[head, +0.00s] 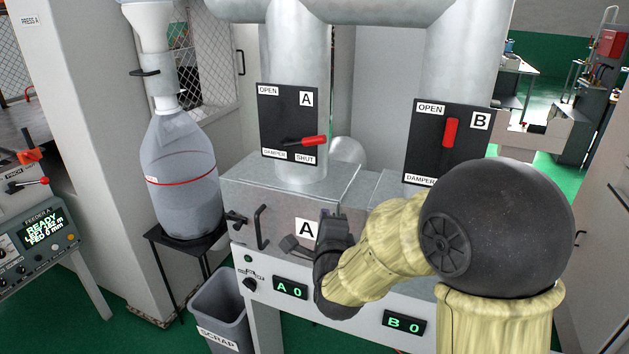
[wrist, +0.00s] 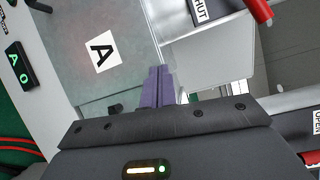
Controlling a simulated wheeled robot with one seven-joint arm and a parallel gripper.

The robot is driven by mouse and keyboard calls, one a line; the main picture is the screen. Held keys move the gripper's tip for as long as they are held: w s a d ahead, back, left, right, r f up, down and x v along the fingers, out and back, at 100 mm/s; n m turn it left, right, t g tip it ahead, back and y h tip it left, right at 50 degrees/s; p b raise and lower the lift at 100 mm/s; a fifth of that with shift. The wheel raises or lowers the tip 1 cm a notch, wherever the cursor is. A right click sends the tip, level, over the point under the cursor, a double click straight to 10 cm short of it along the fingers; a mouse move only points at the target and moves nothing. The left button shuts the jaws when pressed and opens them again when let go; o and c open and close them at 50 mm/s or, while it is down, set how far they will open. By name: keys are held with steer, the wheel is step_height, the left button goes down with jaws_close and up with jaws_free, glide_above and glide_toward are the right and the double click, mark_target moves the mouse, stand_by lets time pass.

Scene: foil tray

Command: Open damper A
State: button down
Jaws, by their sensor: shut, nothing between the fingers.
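Damper A has a black plate (head: 287,105) on the left duct, marked OPEN at top left and SHUT at bottom right. Its red-gripped lever (head: 314,140) lies nearly level, pointing right, just above the word SHUT. In the wrist view the red lever end (wrist: 259,10) shows at the top right, beside the SHUT label. My gripper (head: 289,243) is below the lever, in front of the grey box marked A, its fingers pointing left. In the wrist view its purple fingers (wrist: 158,72) are together and empty, apart from the lever.
Damper B's plate (head: 449,140) on the right duct has its red lever (head: 450,132) upright. A black handle (head: 262,227) is on the box front left of my gripper. Displays (head: 290,288) read A 0 and B 0.

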steer(key=s+a+m+t+h+b, duration=0.1)
steer(key=m+t+h+b, duration=0.1)
steer(key=m, duration=0.3)
steer(key=s+a+r+m+t+h+b, duration=0.1)
steer(key=m+t+b, duration=0.1)
steer(key=m, duration=0.3)
steer(key=s+a+m+t+h+b, duration=0.1)
steer(key=m+t+h+b, duration=0.1)
steer(key=m, duration=0.2)
steer(key=shift+s+r+m+t+h, duration=0.2)
steer(key=shift+r+m+t+h, duration=0.1)
steer(key=shift+r+m, duration=0.1)
steer(key=shift+w, duration=0.1)
steer(key=p, duration=0.5)
glide_toward(304, 140)
steer(key=w+d+f, duration=0.2)
steer(key=w+d, duration=0.2)
steer(key=r, duration=0.1)
steer(key=w+r+p, duration=0.1)
steer(key=r+p, duration=0.1)
steer(key=shift+w+a+r, duration=0.2)
steer(key=shift+w+r, duration=0.15)
steer(key=shift+w, duration=0.05)
